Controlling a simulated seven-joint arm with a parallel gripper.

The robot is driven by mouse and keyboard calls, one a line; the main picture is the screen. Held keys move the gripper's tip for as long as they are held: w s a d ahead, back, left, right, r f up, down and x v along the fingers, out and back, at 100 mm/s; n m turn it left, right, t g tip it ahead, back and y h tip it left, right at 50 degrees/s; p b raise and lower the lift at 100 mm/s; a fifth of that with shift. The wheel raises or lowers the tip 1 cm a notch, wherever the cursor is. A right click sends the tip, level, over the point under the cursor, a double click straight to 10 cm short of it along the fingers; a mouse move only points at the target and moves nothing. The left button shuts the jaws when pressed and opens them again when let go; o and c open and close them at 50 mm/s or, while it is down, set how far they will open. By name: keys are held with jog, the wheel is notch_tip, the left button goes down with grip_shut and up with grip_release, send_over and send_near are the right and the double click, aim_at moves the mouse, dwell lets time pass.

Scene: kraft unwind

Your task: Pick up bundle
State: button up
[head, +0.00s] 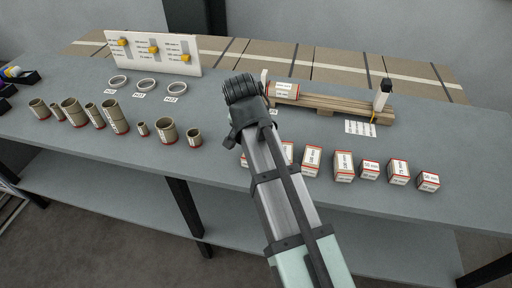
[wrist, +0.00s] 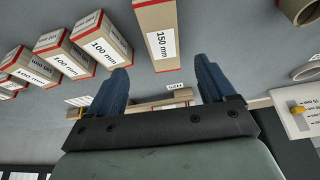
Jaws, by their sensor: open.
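Several brown blocks with red edges and white size labels stand in a row on the grey table. One is marked 150 mm (wrist: 156,38) and others 100 mm (wrist: 102,43); I cannot tell which one the task calls the bundle. In the wrist view my gripper (wrist: 157,82) is open and empty, and the 150 mm block lies beyond the gap between its fingers, apart from them. In the head view the blocks (head: 343,165) run right from my arm, which partly covers the left ones. My fingertips are hidden there.
A wooden pallet (head: 325,103) at the back right bears a labelled block (head: 284,89) and a dark-topped white post (head: 382,95). Brown tubes (head: 72,111), white rings (head: 146,85) and a white board with yellow sliders (head: 152,52) are on the left.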

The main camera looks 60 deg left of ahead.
jog(key=x, duration=0.4)
jog(key=shift+f, duration=0.15)
jog(key=shift+a+x, duration=0.1)
jog(key=shift+x, duration=1.25)
jog(key=shift+a+x, duration=0.15)
jog(key=shift+x, duration=1.15)
jog(key=shift+s, duration=0.15)
jog(key=shift+c, duration=0.2)
jog(key=c, duration=1.4)
